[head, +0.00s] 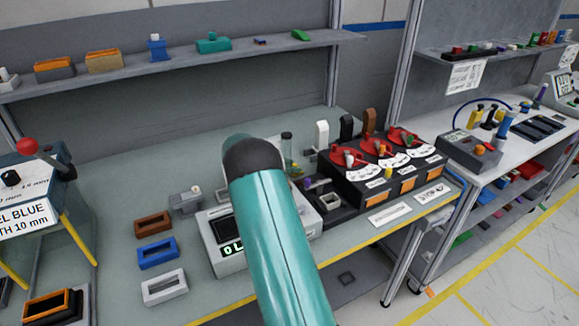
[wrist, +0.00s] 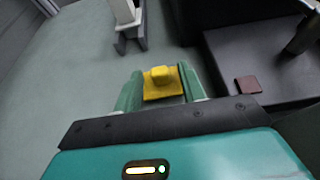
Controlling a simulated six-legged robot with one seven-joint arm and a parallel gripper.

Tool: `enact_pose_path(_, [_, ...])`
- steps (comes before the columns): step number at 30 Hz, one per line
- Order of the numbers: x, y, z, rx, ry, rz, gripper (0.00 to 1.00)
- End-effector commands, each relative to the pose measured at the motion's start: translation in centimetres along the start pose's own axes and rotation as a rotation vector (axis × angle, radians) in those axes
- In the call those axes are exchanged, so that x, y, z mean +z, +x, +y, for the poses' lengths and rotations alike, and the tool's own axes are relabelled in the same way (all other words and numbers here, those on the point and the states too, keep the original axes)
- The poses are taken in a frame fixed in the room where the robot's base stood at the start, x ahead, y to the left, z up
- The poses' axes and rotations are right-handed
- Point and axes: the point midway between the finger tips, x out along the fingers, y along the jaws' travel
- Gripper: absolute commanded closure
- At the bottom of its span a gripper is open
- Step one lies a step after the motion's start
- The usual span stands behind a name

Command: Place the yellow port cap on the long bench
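The yellow port cap (wrist: 163,84), a square plate with a raised knob, sits between the two green fingers of my gripper (wrist: 160,88) in the wrist view. Both fingers meet its sides, so my gripper looks shut on it. Grey-green bench top (wrist: 75,75) shows behind and below the cap; the gap between them is hard to judge. In the head view, the long bench (head: 120,285) with a yellow front edge fills the middle. My teal arm reaches over it and hides my gripper and the cap there.
A black panel with red dials (head: 375,152) stands right of my arm. A grey display box (head: 232,262) is partly behind my arm. Brown, blue and white frames (head: 158,252) lie at left. A white-handled lever (wrist: 125,18) and a dark box (wrist: 270,60) flank the cap.

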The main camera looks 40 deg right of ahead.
Motion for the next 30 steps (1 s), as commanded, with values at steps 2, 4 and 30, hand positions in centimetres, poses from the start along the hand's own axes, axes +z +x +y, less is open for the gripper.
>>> enact_pose_path(2, [0.0, 0.1, 0.0, -0.001, 0.0, 0.0, 0.59])
enact_pose_path(4, [0.1, 0.1, 0.0, -0.001, 0.001, 0.0, 0.59])
enact_pose_path(30, [0.4, -12.3, -0.2, 0.001, 0.012, 0.009, 0.59])
